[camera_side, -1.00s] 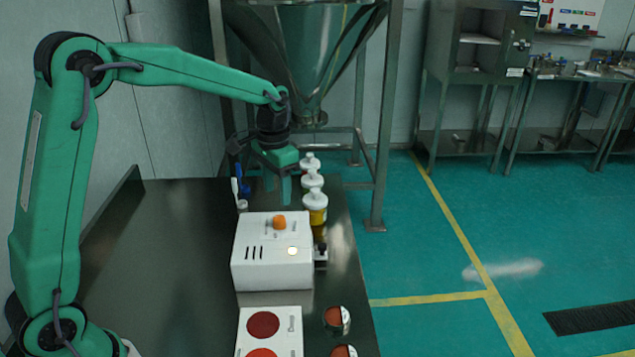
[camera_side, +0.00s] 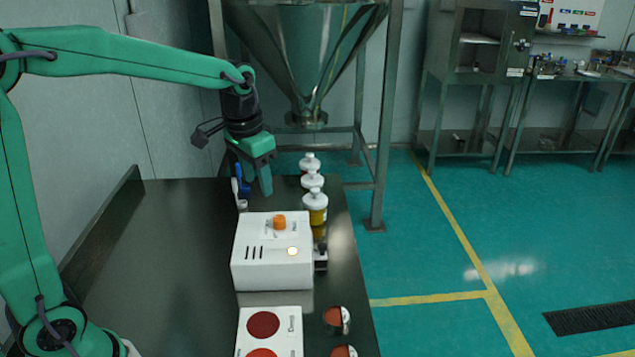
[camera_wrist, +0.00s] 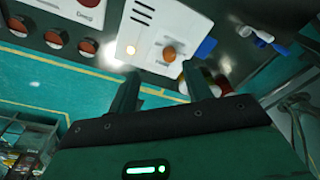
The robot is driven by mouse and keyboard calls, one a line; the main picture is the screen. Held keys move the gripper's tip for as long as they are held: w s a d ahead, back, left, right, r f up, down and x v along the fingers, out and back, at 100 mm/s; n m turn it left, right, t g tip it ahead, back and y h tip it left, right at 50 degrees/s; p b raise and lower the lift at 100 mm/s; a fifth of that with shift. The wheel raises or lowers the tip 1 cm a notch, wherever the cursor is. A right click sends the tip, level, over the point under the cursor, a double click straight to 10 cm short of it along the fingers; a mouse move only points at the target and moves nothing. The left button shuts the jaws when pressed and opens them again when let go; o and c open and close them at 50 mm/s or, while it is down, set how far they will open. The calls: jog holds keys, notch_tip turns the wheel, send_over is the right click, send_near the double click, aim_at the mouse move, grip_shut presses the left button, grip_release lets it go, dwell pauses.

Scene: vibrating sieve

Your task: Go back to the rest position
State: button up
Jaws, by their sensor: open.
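My gripper (camera_side: 257,178) hangs above the far part of the dark table, behind the white control box and left of the bottles. In the wrist view my gripper (camera_wrist: 160,95) shows two green fingers spread apart with nothing between them. The white control box (camera_side: 262,270) has an orange knob (camera_side: 279,221) and a lit pale lamp (camera_side: 292,251). The box also shows in the wrist view (camera_wrist: 190,30), beyond the fingertips, with its knob (camera_wrist: 169,54).
Several white-capped bottles (camera_side: 315,201) stand in a row along the right table edge. Blue and white tools (camera_side: 243,185) are close to my gripper. A white panel with red discs (camera_side: 285,325) lies in front. A steel hopper (camera_side: 300,50) stands behind. The left table (camera_side: 170,250) is clear.

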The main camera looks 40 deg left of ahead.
jog(key=s+d+r+n+t, duration=0.1)
jog(key=s+t, duration=0.3)
jog(key=s, duration=1.4)
jog(key=shift+s+d+r, duration=0.2)
jog(key=shift+d+r, duration=0.25)
jog(key=shift+r, duration=0.25)
